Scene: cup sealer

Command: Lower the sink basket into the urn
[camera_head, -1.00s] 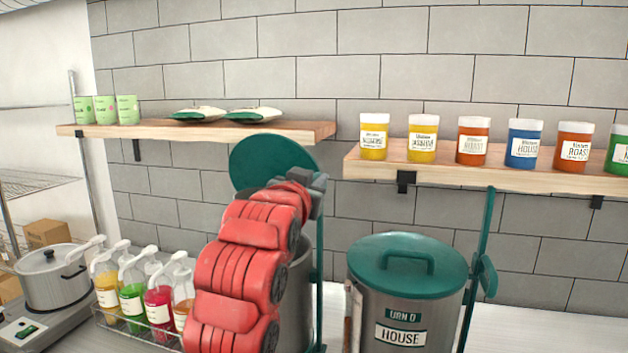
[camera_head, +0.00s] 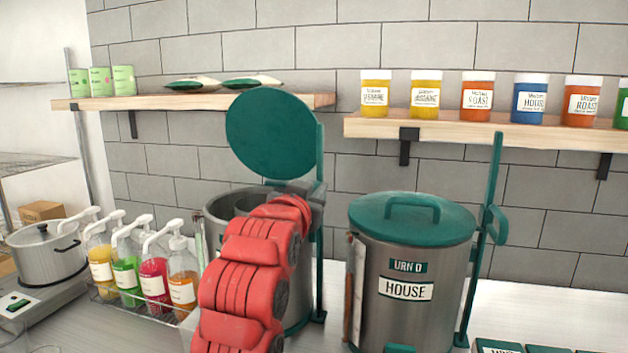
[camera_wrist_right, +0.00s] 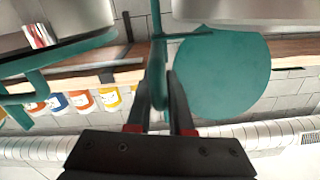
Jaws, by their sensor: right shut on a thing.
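The open urn (camera_head: 213,222) stands left of centre in the head view, its round teal lid (camera_head: 270,132) raised above it. Inside its mouth is a grey curved rim (camera_head: 248,200), perhaps the basket; most of it is hidden by my red right arm. A teal post (camera_head: 320,250) stands on the urn's right side. My right gripper (camera_head: 312,188) is beside this post. In the right wrist view, which looks upside down, the right gripper (camera_wrist_right: 158,100) is shut on a teal handle (camera_wrist_right: 157,82) at the post. My left gripper is not in view.
A closed urn (camera_head: 410,270) labelled HOUSE stands close to the right, with its own teal post (camera_head: 488,230). Several syrup pumps (camera_head: 152,265) stand in a rack at the left. Shelves with jars (camera_head: 475,95) and bags run along the wall behind.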

